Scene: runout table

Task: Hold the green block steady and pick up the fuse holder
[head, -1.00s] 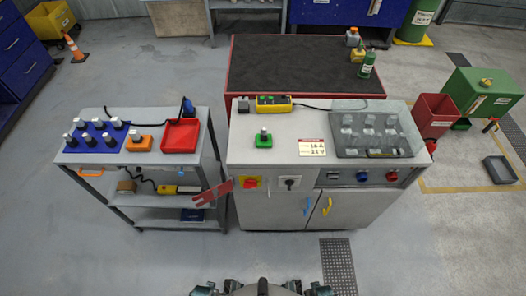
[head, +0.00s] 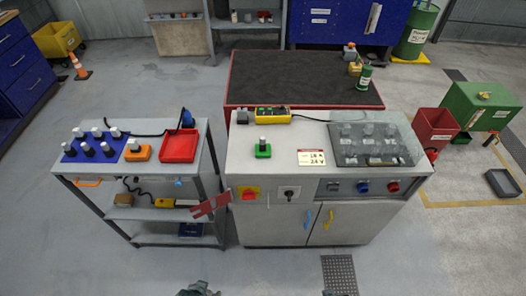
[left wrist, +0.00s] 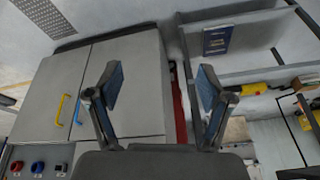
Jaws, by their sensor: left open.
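The green block (head: 263,154) sits on the light grey cabinet top, left of its middle. A fuse holder with a pale cap and dark body (head: 263,142) stands upright on it. My left gripper (left wrist: 160,88) is open and empty in the left wrist view, its blue-padded fingers wide apart. Cabinet doors and the trolley shelves show behind it. The green block is outside that view. A dark part of my left arm shows at the bottom edge of the head view. My right gripper cannot be made out.
The trolley at left carries a blue rack (head: 92,146) with several similar pieces, an orange block (head: 138,154) and a red tray (head: 179,146). A clear-covered panel (head: 372,145) and yellow control box (head: 272,115) flank the green block. A red lockout bar (head: 211,204) juts between trolley and cabinet.

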